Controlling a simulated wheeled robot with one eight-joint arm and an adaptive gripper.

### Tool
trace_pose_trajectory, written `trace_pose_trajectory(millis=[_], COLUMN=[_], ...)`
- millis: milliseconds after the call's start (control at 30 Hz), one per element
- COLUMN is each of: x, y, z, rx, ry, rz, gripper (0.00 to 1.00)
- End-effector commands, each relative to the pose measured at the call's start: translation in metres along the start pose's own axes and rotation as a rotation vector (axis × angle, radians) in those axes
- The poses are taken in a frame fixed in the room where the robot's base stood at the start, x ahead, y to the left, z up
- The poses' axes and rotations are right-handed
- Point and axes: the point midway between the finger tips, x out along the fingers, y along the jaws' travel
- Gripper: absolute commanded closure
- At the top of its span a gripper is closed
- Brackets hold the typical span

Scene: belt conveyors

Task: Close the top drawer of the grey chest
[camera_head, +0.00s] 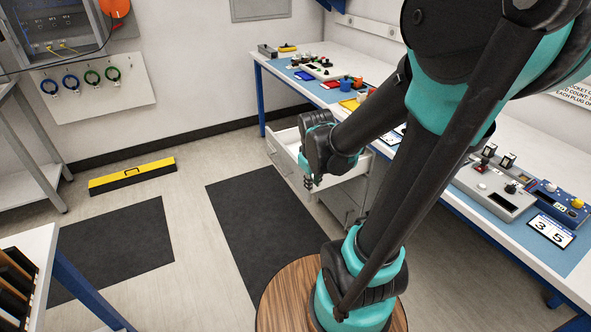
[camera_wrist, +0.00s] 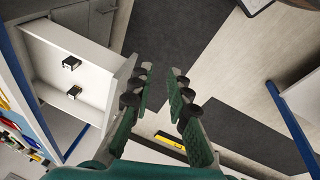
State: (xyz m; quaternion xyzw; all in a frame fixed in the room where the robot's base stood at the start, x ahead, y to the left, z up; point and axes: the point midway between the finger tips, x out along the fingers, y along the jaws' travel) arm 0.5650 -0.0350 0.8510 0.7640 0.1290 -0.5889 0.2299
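The grey chest (camera_head: 343,203) stands under the workbench, partly hidden by my arm. Its top drawer (camera_head: 282,138) is pulled out, and its inside shows. In the wrist view the open drawer (camera_wrist: 62,46) is at the left, with two small black objects (camera_wrist: 71,63) inside and its front panel (camera_wrist: 122,85) toward my fingers. My gripper (camera_head: 309,184) is in front of part of the drawer in the head view. In the wrist view my gripper (camera_wrist: 162,72) has its two fingers apart with nothing between them, just right of the drawer front. I cannot tell any contact.
The workbench (camera_head: 345,60) carries several small items and devices above the chest. Dark mats (camera_head: 250,220) lie on the floor. A yellow and black bar (camera_head: 132,175) lies near the wall. A round wooden top (camera_head: 275,300) is at the bottom. Floor left of the drawer is clear.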

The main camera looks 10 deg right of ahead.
Motion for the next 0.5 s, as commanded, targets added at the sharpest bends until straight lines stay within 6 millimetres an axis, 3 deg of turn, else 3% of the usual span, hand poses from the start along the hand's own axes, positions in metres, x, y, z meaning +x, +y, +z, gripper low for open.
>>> trace_pose_trajectory(millis=[100, 500], x=[0.006, 0.051], y=[0.012, 0.026], z=[-0.038, -0.154], rx=[-0.237, -1.024], ry=[-0.052, -0.249], rz=[0.010, -0.006], gripper=[1.00, 1.00])
